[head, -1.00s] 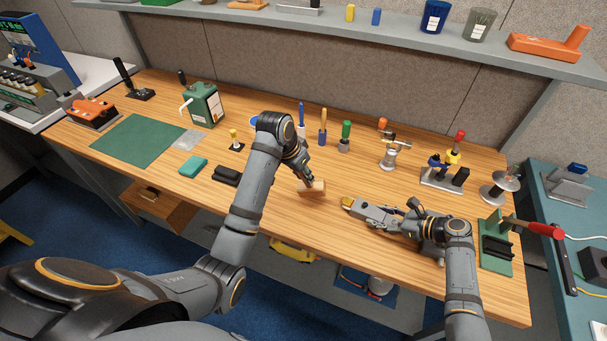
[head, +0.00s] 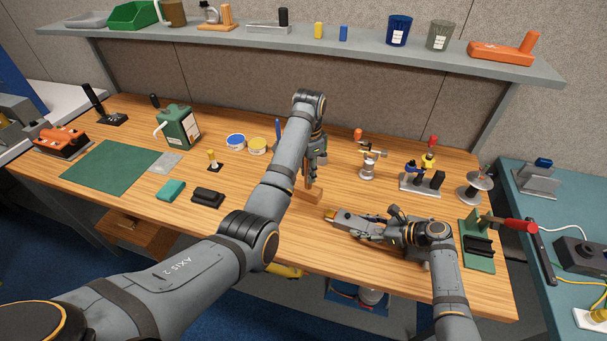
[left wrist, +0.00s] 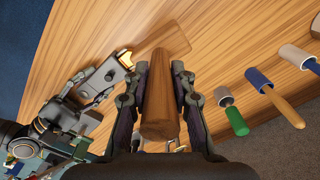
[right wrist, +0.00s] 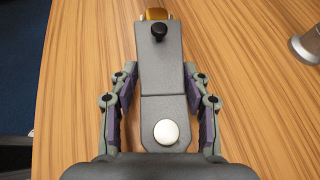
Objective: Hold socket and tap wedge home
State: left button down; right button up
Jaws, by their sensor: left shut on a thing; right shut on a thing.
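A wooden mallet is in my left gripper (head: 315,170). Its dark handle (left wrist: 158,100) lies between the shut fingers, and its paler head (head: 314,195) is at the lower end, just left of the socket's tip. I cannot tell whether the head touches the table. The grey socket (head: 350,221) lies low over the bench, held by my right gripper (right wrist: 164,95), whose fingers close on both sides of it. A brass wedge (head: 331,213) sticks out of its far end and also shows in the right wrist view (right wrist: 155,14). The mallet head and wedge look apart.
A green block with a red-handled tool (head: 480,245) stands right of my right gripper. A metal stand (head: 368,167) and several tools are behind. Black blocks (head: 208,197) and a green mat (head: 112,166) lie left. The wooden bench (head: 290,245) is clear in front.

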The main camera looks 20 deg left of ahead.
aim_at(311, 189)
pick_arm(q)
jog(key=shift+f, duration=2.95)
pick_arm(e)
jog(key=shift+f, duration=0.1)
pick_arm(q)
jog(key=shift+s+d, duration=0.1)
jog(key=shift+d, duration=0.35)
pick_arm(e)
jog(key=shift+s, duration=0.1)
pick_arm(q)
jog(key=shift+s+d, duration=0.1)
jog(key=shift+d, duration=0.25)
